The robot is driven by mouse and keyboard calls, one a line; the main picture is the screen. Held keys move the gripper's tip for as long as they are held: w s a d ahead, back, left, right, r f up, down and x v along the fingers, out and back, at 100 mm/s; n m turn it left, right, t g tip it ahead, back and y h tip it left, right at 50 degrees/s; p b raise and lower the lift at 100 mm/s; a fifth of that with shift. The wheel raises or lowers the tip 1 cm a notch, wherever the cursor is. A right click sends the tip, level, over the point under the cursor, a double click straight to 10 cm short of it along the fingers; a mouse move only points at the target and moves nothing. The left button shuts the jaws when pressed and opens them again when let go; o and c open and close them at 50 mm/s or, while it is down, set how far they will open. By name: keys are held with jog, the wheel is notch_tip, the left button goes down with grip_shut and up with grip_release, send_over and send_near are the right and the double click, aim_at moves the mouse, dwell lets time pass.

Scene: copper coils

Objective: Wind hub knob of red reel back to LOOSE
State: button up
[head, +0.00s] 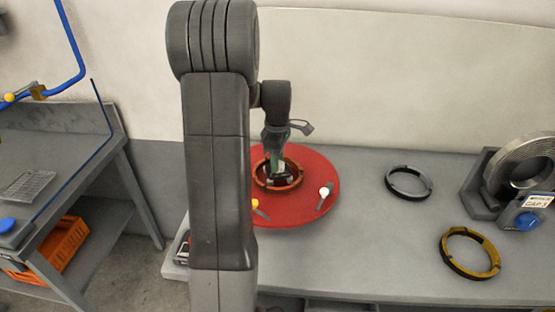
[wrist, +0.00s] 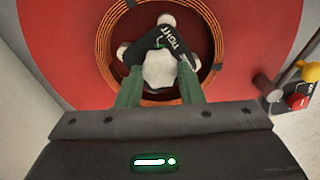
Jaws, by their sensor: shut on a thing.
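The red reel (head: 312,205) lies flat on the grey bench, with a ring of copper coil (head: 292,184) around its centre. In the wrist view the red reel (wrist: 75,50) fills most of the picture. The white lobed hub knob (wrist: 160,68) sits inside the copper coil (wrist: 112,60). A dark pointer marked TIGHT (wrist: 176,40) lies by the knob. My gripper (wrist: 160,88) reaches down over the hub, its green fingers shut on the hub knob. In the head view my gripper (head: 277,168) is partly hidden, and my arm covers the reel's left side.
A dark ring (head: 409,182) and a yellow-and-black ring (head: 470,253) lie right of the reel. A stand with a metal coil and blue knob (head: 528,221) is at far right. White-tipped (head: 324,192) and yellow-tipped (head: 255,204) levers show by the reel.

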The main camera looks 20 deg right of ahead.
jog(key=shift+r, duration=0.1)
dwell(0.3)
jog(key=o, duration=1)
notch_tip(320, 180, up, 14)
jog(key=shift+b, duration=0.4)
jog(key=shift+f, duration=0.2)
notch_tip(320, 180, down, 14)
jog(key=shift+r+p, duration=0.1)
jog(key=shift+p, duration=0.25)
jog(key=shift+r, duration=0.1)
